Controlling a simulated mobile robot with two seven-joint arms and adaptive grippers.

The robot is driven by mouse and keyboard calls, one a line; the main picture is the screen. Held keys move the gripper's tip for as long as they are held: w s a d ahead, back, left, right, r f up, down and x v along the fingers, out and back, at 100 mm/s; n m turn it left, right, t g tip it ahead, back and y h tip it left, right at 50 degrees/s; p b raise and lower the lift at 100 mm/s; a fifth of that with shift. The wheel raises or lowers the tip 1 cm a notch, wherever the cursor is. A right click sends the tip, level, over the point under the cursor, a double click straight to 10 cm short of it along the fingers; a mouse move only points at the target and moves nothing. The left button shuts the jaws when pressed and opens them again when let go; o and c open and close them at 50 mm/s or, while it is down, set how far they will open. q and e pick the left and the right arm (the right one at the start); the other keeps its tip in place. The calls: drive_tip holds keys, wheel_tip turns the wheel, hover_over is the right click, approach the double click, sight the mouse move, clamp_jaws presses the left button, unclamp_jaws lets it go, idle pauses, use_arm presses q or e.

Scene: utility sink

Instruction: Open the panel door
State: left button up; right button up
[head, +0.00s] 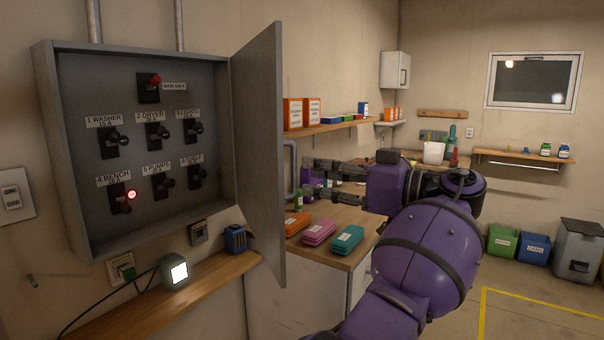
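The grey electrical panel (85,236) is on the left wall, with labelled black switches inside. Its grey panel door (261,150) stands open, swung out to the right of the box. A gap shows between the fingers and the door's outer edge in the picture; depth contact is unclear.
A wooden ledge (215,285) below the panel holds a small lit lamp (175,273) and a blue object (236,238). A counter with orange, pink and teal cases (347,239) lies behind the door. Bins (535,246) stand at the right; floor there is clear.

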use_arm(q)
drive_tip(key=shift+v, duration=0.95)
